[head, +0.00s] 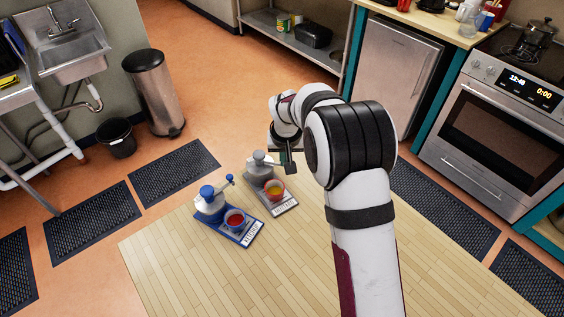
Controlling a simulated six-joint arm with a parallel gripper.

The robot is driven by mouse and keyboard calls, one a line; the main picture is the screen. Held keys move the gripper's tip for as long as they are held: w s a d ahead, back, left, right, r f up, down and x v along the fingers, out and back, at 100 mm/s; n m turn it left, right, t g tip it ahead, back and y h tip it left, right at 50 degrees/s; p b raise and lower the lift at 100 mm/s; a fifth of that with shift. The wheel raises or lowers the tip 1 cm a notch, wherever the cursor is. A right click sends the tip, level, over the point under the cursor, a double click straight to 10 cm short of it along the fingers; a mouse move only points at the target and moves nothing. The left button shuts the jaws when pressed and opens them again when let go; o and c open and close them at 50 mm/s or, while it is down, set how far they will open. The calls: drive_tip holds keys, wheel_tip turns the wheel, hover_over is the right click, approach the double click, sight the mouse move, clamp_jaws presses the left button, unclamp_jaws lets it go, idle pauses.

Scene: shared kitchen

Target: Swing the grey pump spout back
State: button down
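The grey pump (259,166) stands upright on a grey base (292,207), back from the middle of the wooden table. A grey arm, which seems to be its spout, reaches right from its top to a darker end (291,168). A cup (275,189) with yellow and red in it stands on the same base. My gripper (287,156) is small in view, pointing down at the right of the grey pump, close to the end of that arm. I cannot tell whether they touch. Its fingers are too small and partly hidden to show their opening.
A blue pump (209,206) stands just left and in front, on a blue base (239,242) with a red-filled cup (235,220). The wooden table top (190,278) is bare in front. My arm covers the table's right part.

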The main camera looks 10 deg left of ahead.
drive_tip(key=shift+w+d+n+y, duration=0.15)
drive_tip(key=shift+w+n, duration=0.35)
drive_tip(key=shift+w, duration=0.3)
drive_tip(key=shift+w+d+n+y, duration=0.15)
drive_tip(key=shift+w+n, duration=0.35)
drive_tip(key=shift+w, duration=0.45)
drive_tip(key=s+d+r, duration=0.4)
drive_tip(key=s+r, duration=0.2)
drive_tip(key=r, duration=0.5)
drive_tip(key=s+d+r+m+g, duration=0.1)
drive_tip(key=s+d+r+m, duration=0.15)
drive_tip(key=s, duration=0.65)
drive_tip(key=s+d+r+m+g, duration=0.1)
drive_tip(key=s+d+r+m, duration=0.15)
drive_tip(key=s, duration=0.65)
drive_tip(key=s+d+f+m, duration=0.1)
drive_tip(key=s+f+m, duration=0.1)
drive_tip(key=s, duration=0.6)
drive_tip(key=s+d+f+m+g, duration=0.1)
drive_tip(key=s+f+m, duration=0.1)
drive_tip(key=s, duration=0.7)
drive_tip(key=shift+y, duration=0.4)
